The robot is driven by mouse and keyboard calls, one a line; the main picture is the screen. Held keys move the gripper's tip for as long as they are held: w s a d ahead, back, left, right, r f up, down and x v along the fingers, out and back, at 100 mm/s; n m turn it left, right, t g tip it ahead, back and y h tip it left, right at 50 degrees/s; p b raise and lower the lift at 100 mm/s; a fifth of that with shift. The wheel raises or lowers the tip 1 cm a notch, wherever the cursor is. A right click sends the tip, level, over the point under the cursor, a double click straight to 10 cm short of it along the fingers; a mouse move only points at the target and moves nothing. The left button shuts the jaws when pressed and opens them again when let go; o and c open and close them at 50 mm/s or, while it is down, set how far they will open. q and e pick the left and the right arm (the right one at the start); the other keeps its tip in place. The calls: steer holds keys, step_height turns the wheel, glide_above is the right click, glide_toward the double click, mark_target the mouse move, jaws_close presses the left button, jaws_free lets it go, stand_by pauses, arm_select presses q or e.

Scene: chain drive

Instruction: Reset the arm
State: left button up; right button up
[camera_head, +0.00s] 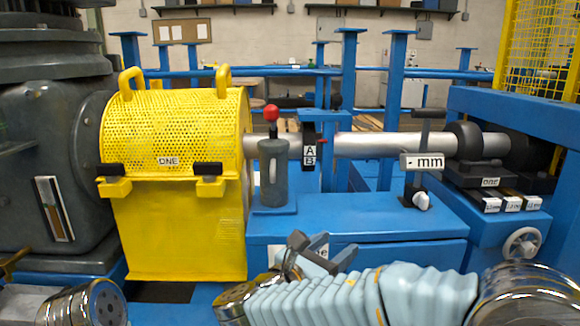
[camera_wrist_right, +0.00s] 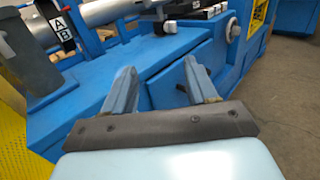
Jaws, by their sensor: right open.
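My right arm (camera_head: 370,298), with a pale ribbed sleeve, reaches across the bottom of the head view from the right. Its gripper (camera_head: 320,248) is in front of the blue machine base (camera_head: 360,222). In the right wrist view the two fingers of this gripper (camera_wrist_right: 160,70) stand apart with nothing between them, near the blue base's side panel; I cannot tell whether they touch it. A shiny round link of my left arm (camera_head: 92,304) shows at the lower left of the head view. My left gripper is out of view.
A yellow mesh guard (camera_head: 180,225) stands left of a red-knobbed lever (camera_head: 271,165). A silver shaft (camera_head: 390,145) runs right, past a "- mm" gauge (camera_head: 422,161). A handwheel (camera_head: 520,243) is at right. Open floor (camera_wrist_right: 285,110) shows right in the wrist view.

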steer(key=s+d+f+m+g+y+p, duration=0.1)
steer(key=s+d+f+g+y, duration=0.15)
steer(key=f, duration=0.75)
steer(key=s+d+f+m+g+y, duration=0.15)
steer(key=f+g, duration=0.25)
steer(key=f, duration=0.5)
steer(key=s+d+f+g+y+p, duration=0.1)
steer(key=f+g+y, duration=0.15)
steer(key=f, duration=0.75)
steer(key=s+f+m+g+y+p, duration=0.1)
steer(key=s+f+m+y, duration=0.4)
steer(key=f+m, duration=0.4)
steer(key=s+a+f+m+g+y+p, duration=0.1)
steer(key=s+f+m+y, duration=0.3)
steer(key=m, duration=1.4)
steer(key=s+f+g+p, duration=0.1)
steer(key=s+f, duration=0.3)
steer(key=f, duration=0.1)
steer(key=shift+s+y, duration=0.25)
steer(key=shift+y, duration=0.1)
